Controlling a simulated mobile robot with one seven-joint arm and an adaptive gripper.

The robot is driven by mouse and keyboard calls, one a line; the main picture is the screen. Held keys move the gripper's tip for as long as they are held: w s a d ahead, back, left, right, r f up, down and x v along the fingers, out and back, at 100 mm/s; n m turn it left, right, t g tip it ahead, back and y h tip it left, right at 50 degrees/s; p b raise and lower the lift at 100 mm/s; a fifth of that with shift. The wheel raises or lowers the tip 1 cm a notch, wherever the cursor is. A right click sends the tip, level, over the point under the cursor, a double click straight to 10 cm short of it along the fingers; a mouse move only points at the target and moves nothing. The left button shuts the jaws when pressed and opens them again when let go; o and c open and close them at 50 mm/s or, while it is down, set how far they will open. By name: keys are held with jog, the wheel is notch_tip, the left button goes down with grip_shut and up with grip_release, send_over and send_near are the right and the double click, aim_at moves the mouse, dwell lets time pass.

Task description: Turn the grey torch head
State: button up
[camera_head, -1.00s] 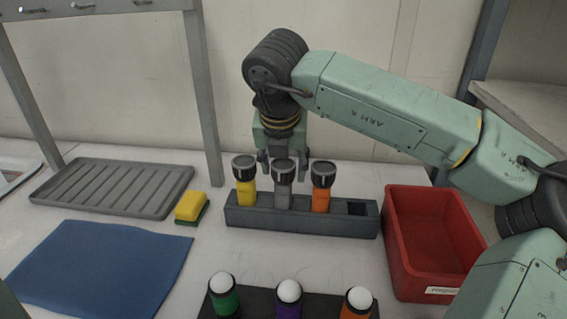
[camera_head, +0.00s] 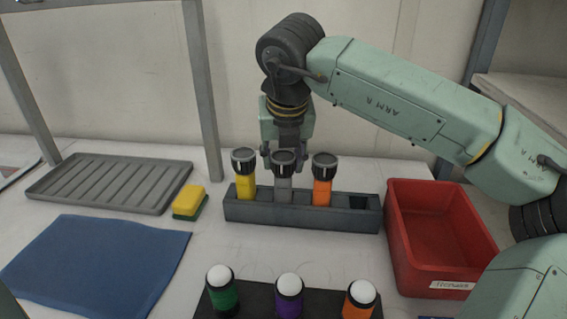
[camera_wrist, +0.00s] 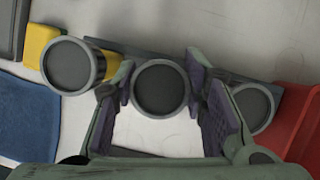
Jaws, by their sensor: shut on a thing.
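The grey torch (camera_head: 283,184) stands upright in the dark grey rack (camera_head: 300,215), between a yellow torch (camera_head: 245,180) and an orange torch (camera_head: 323,185). Its round dark head (camera_head: 283,162) faces up. My gripper (camera_head: 285,155) comes down from above and behind the grey torch, with a finger on each side of the head. In the wrist view my gripper (camera_wrist: 165,92) is shut on the grey torch head (camera_wrist: 160,88), one dark pad on the left side and one on the right. The grey body is hidden under the head in that view.
The yellow and orange torch heads stand close on either side of my fingers. The rack's right slot (camera_head: 360,203) is empty. A red bin (camera_head: 440,240) is at right. Several white-topped items stand in a black holder (camera_head: 260,300) in front. A sponge (camera_head: 190,200) lies left.

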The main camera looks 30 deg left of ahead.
dwell(0.3)
jog(key=o, duration=0.9)
jog(key=shift+r, duration=0.15)
jog(key=v, duration=1.1)
jog(key=shift+r, duration=0.4)
jog(key=shift+d, duration=0.1)
